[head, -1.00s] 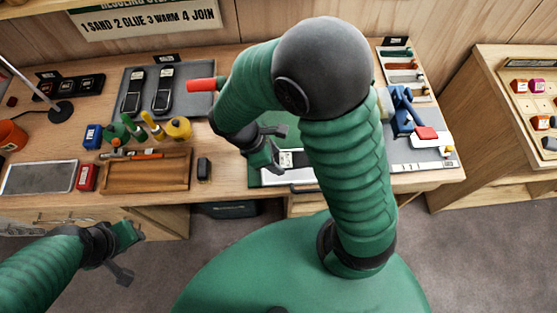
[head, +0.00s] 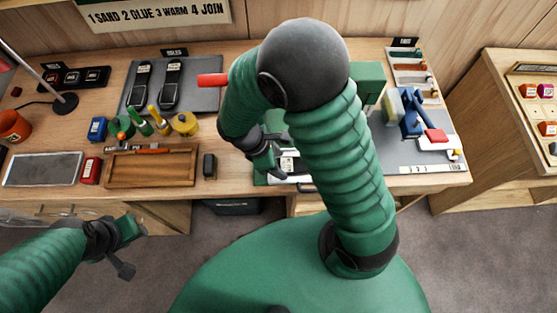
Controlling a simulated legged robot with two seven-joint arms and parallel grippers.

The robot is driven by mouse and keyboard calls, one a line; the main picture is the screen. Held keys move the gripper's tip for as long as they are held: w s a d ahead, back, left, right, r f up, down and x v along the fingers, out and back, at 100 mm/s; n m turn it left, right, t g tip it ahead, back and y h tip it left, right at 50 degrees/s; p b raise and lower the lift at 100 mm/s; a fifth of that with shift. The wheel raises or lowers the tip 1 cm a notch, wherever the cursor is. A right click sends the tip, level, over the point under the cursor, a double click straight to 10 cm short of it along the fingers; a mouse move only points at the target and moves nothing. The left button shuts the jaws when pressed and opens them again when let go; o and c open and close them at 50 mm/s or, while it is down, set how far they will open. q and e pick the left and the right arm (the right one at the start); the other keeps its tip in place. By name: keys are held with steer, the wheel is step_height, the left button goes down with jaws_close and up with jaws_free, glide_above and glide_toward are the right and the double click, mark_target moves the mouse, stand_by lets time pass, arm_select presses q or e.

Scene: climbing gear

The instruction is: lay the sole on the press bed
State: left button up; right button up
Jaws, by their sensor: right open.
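Two dark soles lie side by side on a grey mat (head: 205,98) at the back left: a left one (head: 139,88) and a right one (head: 171,86). My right gripper (head: 277,153) is open over the bench's middle, to the right of the soles. No sole shows in it. A green base (head: 261,179) below it and a green block (head: 371,78) may be parts of the press; my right arm hides most of that area, so I cannot make out the bed. My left gripper (head: 130,249) hangs in front of the bench, apart from everything, its fingers spread.
A red cylinder (head: 212,80) juts out left of my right arm. Coloured bottles (head: 157,120), a wooden tray (head: 150,168) and a black block (head: 209,165) stand at the left. A blue device (head: 410,113) stands on a grey mat at the right.

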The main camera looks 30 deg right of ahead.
steer(key=shift+a, duration=0.2)
steer(key=v, duration=1.1)
steer(key=d+m+t+y, duration=0.1)
steer(key=m, duration=0.3)
steer(key=s+d+f+m+t+y, duration=0.1)
steer(key=m+t, duration=0.1)
steer(key=m, duration=0.3)
steer(key=d+f+m+t+y, duration=0.1)
steer(key=m+y, duration=0.1)
steer(key=m, duration=0.2)
steer(key=shift+s+f+t+p, duration=0.2)
steer(key=shift+t+p, duration=0.1)
steer(key=shift+p, duration=0.1)
steer(key=shift+w+a, duration=0.25)
steer(key=shift+a, duration=0.15)
steer(key=shift+d, duration=0.25)
steer(key=shift+a, duration=0.15)
